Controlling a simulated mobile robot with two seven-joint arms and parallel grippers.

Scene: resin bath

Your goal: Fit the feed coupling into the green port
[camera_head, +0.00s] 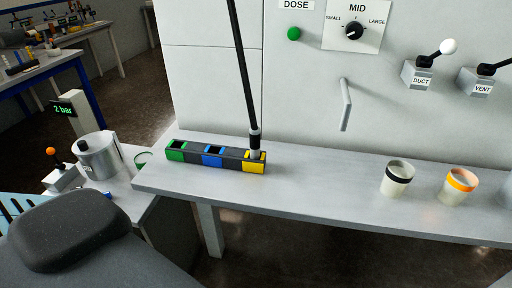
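The feed coupling (255,144) is a dark collar with a grey end, hanging on a black hose (242,70) that comes down from above. Its end stands upright at the yellow port (254,167), at the right end of a dark port block (231,154). I cannot tell how deep it sits there. The green port (176,150) is at the left end of the block, with an empty dark opening. The blue port (213,155) in the middle is also open and empty. Neither of my grippers is in view.
The block lies on a grey shelf (310,193) along the wall panel. Two cups stand on the right, one black-banded (397,178) and one orange-rimmed (458,186). A dial (354,31), a green button (294,34) and levers are on the wall. The shelf middle is clear.

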